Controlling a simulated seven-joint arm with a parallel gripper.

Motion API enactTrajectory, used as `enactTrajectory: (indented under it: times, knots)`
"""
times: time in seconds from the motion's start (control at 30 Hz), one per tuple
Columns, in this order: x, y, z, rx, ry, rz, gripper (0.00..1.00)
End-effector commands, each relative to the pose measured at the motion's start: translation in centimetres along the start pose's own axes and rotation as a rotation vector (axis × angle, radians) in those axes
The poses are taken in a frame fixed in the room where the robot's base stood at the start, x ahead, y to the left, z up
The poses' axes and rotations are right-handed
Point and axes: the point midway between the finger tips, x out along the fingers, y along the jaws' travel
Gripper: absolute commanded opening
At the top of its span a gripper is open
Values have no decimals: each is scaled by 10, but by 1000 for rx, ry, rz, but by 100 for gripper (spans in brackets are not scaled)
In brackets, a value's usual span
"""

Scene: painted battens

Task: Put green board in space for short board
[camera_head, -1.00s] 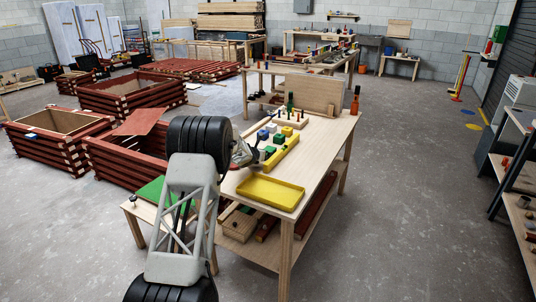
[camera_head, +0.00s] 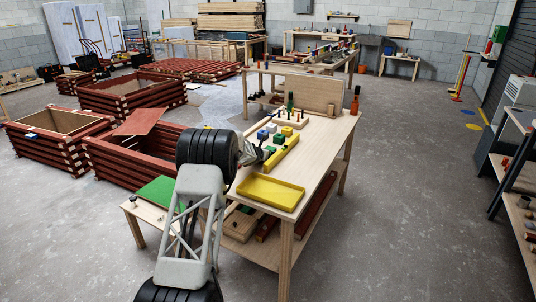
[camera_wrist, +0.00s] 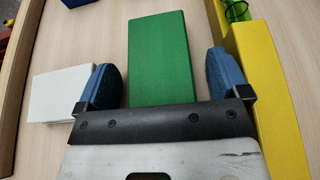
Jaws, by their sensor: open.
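The green board (camera_wrist: 160,50) lies on the wooden table top, long side pointing away from me in the wrist view. My gripper (camera_wrist: 162,82) is open. Its blue finger pads stand on either side of the green board, with a gap on both sides, and the near end of the board is hidden behind the gripper's body. In the head view my gripper (camera_head: 262,154) is low over the table, beside the coloured blocks. I cannot make out a space for a short board.
A white block (camera_wrist: 58,98) lies close left of the left finger. A blue block (camera_wrist: 77,3) shows at the top. A yellow tray (camera_head: 270,193) stands at the table's near end.

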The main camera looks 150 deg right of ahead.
Motion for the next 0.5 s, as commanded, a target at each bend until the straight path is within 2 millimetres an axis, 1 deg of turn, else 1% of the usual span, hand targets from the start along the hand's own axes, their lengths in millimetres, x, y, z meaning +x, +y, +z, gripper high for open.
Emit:
enactTrajectory:
  times: [0.17,0.2,0.27,0.5]
  knots:
    - [0,0,0,0,0,0,94]
    - [0,0,0,0,0,0,92]
    - [0,0,0,0,0,0,83]
    - [0,0,0,0,0,0,46]
